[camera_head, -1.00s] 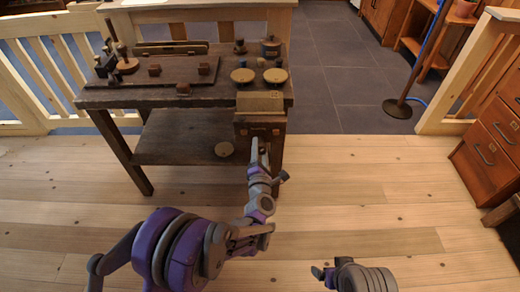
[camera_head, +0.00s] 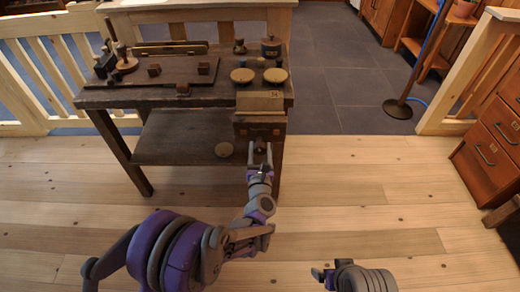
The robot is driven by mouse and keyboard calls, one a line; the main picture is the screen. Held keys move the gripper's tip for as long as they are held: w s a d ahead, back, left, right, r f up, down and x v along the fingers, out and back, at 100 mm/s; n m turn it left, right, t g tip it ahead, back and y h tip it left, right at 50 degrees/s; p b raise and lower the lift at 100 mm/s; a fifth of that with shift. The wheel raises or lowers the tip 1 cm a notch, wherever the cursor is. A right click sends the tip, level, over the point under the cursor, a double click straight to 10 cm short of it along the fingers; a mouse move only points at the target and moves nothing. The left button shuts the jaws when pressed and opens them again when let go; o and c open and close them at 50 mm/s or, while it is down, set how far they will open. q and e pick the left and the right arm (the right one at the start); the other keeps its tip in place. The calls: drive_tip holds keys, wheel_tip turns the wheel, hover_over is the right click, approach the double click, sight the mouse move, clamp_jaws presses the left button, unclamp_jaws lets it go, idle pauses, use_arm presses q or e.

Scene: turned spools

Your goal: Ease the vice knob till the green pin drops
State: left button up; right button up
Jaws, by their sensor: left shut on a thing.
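The vice (camera_head: 259,103) is a pale block over a dark wooden front (camera_head: 258,121) at the right front corner of the workbench. Its dark knob (camera_head: 260,143) shows low on that front, small and partly hidden. My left gripper (camera_head: 260,150) reaches up to it from below, its two fingers side by side, shut on the knob. I cannot make out a green pin. My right gripper (camera_head: 322,274) is low in the view, away from the bench; its fingers are too unclear to read.
The dark workbench (camera_head: 200,97) carries two brass-coloured discs (camera_head: 276,75), a lidded pot (camera_head: 271,46) and wooden blocks. A drawer cabinet (camera_head: 488,145) stands at right. The floor between is clear.

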use_arm(q)
drive_tip(key=shift+w+n, duration=0.1)
drive_tip(key=shift+n, duration=1)
drive_tip(key=o, duration=1.4)
drive_tip(key=shift+c, duration=0.2)
drive_tip(key=s+p, duration=0.1)
drive_tip(key=s, duration=0.9)
drive_tip(key=shift+s, duration=0.4)
